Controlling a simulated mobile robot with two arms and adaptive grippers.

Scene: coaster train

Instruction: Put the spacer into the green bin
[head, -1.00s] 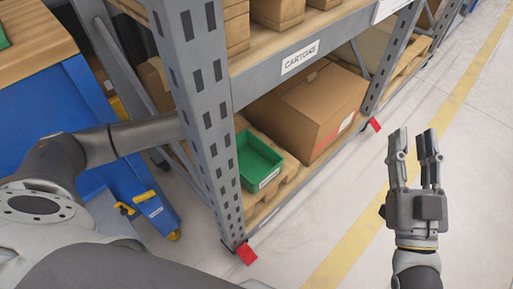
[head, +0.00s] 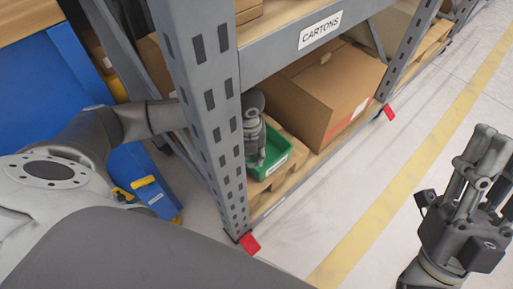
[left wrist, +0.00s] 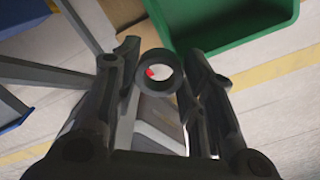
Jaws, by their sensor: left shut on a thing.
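The spacer (left wrist: 177,75), a small dark ring, is between the fingers of my left gripper (left wrist: 162,62) in the left wrist view, with the floor showing through its hole. The left gripper is shut on it. The green bin (head: 284,158) stands on the lower shelf in the head view. My left gripper (head: 258,155) is at the bin there, in front of part of it; the spacer cannot be made out. In the left wrist view the bin (left wrist: 225,30) is at the upper right, beside the fingertips. My right gripper (head: 490,170) is empty, its fingers apart, over the aisle.
A grey rack upright (head: 215,110) stands close left of the bin, with a shelf beam (head: 285,45) above. A blue cart (head: 50,85) is at left. The aisle floor is clear.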

